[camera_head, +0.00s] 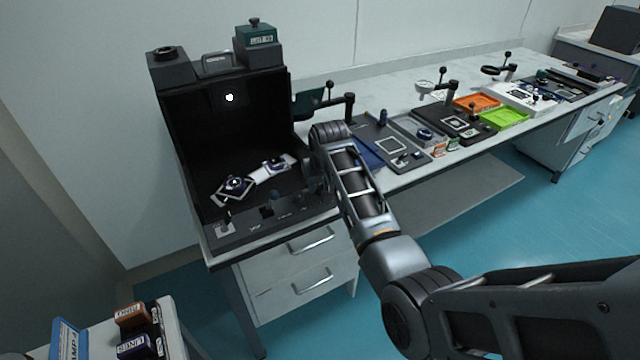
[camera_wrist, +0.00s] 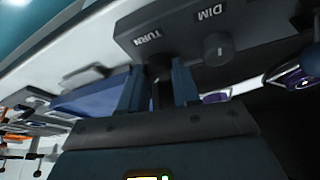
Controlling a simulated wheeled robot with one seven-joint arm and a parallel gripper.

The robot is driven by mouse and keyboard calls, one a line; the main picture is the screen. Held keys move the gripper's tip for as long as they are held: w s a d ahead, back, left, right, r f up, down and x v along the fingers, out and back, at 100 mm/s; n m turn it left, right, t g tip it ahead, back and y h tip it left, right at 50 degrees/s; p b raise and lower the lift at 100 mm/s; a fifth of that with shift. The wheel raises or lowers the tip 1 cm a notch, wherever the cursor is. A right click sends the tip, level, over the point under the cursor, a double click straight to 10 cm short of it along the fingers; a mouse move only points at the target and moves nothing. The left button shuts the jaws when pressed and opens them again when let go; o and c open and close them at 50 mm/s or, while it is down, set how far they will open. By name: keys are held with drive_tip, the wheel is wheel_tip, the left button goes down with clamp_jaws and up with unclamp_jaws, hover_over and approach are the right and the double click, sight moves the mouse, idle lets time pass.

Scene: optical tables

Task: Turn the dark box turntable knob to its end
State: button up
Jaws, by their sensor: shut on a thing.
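The dark box (camera_head: 228,125) stands open-fronted at the left end of the long table, with a front control panel (camera_head: 285,215). In the wrist view the panel (camera_wrist: 180,28) carries the labels TURN and DIM. The turntable knob (camera_wrist: 159,74) is beside the TURN label, between the two fingers of my gripper (camera_wrist: 157,80), which is shut on it. The DIM knob (camera_wrist: 216,50) is just to the right, outside the fingers. In the head view my arm hides much of the gripper, at the panel's right end. The knob's turned angle cannot be told.
Inside the box lie cards with dark round pieces (camera_head: 235,185). A green-topped unit (camera_head: 257,42) stands on the box. To its right are a blue item (camera_head: 366,154), boards, an orange tray (camera_head: 478,104) and a green tray (camera_head: 503,119). Drawers (camera_head: 290,265) are below.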

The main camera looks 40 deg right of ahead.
drive_tip(key=m, duration=0.2)
drive_tip(key=m+g+h, duration=0.1)
drive_tip(key=shift+w+a+m, duration=0.15)
drive_tip(key=shift+m, duration=0.25)
drive_tip(key=m+g+h+b, duration=0.1)
drive_tip(key=m, duration=0.2)
drive_tip(key=shift+m, duration=0.3)
drive_tip(key=m+b, duration=0.1)
drive_tip(key=m+g+b, duration=0.1)
drive_tip(key=m, duration=0.1)
drive_tip(key=shift+w+f+m+g, duration=0.1)
drive_tip(key=shift+w+m+g, duration=0.1)
drive_tip(key=shift+m+g, duration=0.1)
drive_tip(key=m+g+b, duration=0.1)
drive_tip(key=m+b, duration=0.2)
drive_tip(key=shift+w+f+m, duration=0.1)
drive_tip(key=shift+m, duration=0.2)
drive_tip(key=m+g+b, duration=0.1)
drive_tip(key=m+b, duration=0.2)
drive_tip(key=m+g+y+b, duration=0.1)
drive_tip(key=m+b, duration=0.2)
drive_tip(key=shift+w+g, duration=0.1)
drive_tip(key=shift+g, duration=0.2)
drive_tip(key=m+y+b, duration=0.1)
drive_tip(key=m+b, duration=0.2)
drive_tip(key=m, duration=0.1)
drive_tip(key=shift+g, duration=0.4)
drive_tip(key=shift+r+m, duration=0.2)
drive_tip(key=shift+m, duration=0.1)
